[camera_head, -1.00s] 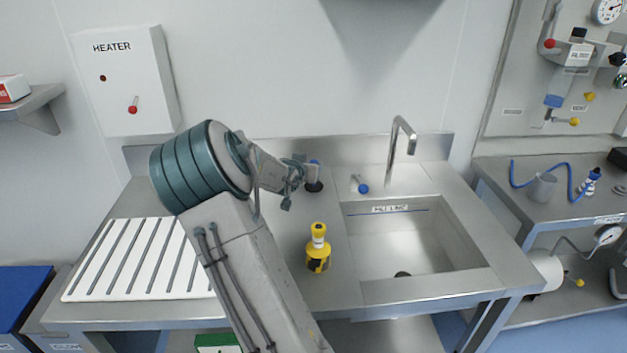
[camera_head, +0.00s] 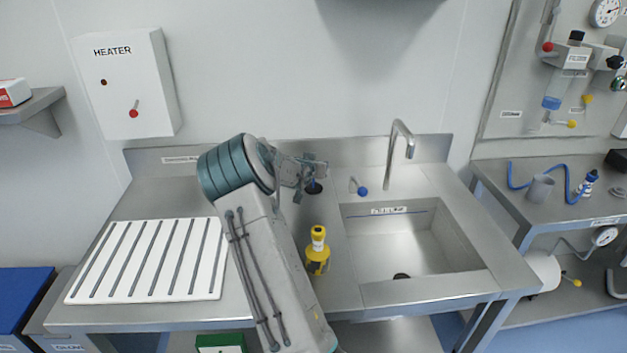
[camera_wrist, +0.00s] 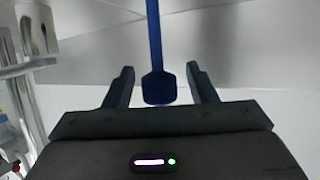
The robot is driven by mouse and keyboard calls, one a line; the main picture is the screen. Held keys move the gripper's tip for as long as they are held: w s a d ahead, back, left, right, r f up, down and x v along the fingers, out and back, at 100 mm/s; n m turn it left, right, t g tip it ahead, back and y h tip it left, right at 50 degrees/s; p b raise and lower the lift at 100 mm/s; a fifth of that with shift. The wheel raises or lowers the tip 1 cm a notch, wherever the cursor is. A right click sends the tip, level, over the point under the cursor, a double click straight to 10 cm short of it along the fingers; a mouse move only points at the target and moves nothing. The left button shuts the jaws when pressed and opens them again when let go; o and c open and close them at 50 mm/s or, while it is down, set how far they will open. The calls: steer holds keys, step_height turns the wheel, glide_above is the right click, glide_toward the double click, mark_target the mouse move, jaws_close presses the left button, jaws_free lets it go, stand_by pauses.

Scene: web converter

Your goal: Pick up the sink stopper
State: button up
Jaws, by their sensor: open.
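The likely sink stopper (camera_head: 313,188) is a dark round piece on the counter left of the tap, partly hidden by my gripper in the head view. A bit of blue shows above it. In the wrist view a blue stem with a wider flat end (camera_wrist: 160,88) lies between my fingers; it seems to be the stopper's handle. My gripper (camera_wrist: 160,70) is open, with a gap on each side of the blue end. In the head view my gripper (camera_head: 312,172) is above the dark piece.
The sink basin (camera_head: 450,255) with a dark drain (camera_head: 402,276) is to the right. The tap (camera_head: 391,160) and its blue-ended lever (camera_head: 361,190) stand behind it. A yellow bottle (camera_head: 317,258) stands in front of my gripper. A white slotted rack (camera_head: 150,260) lies left.

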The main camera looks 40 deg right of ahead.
jaws_close()
steer(key=shift+r, duration=0.1)
